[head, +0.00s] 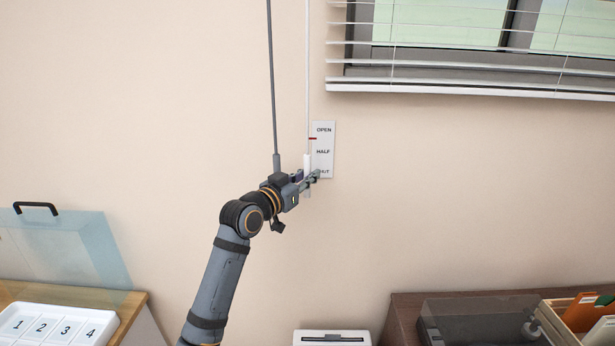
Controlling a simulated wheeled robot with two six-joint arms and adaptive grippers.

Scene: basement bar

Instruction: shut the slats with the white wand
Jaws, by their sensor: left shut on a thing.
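The white wand (308,80) hangs down the wall left of the window, with a thicker white grip (307,161) at its lower end. My left gripper (308,183) is shut on the lower part of this grip and hides some of it. The slats (480,50) of the white blind are at the top right, and the window shows through gaps between them. A scale plate (323,140) beside the wand reads OPEN, HALF and a partly covered lowest word. A red pointer (313,138) lies between OPEN and HALF. My right gripper is not in view.
A grey wand (272,80) hangs just left of the white one, its lower end by my left wrist; contact is unclear. Below are a numbered white tray (50,318), a clear lid (70,250), a white box (332,338) and a dark cabinet (400,310). The wall between is bare.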

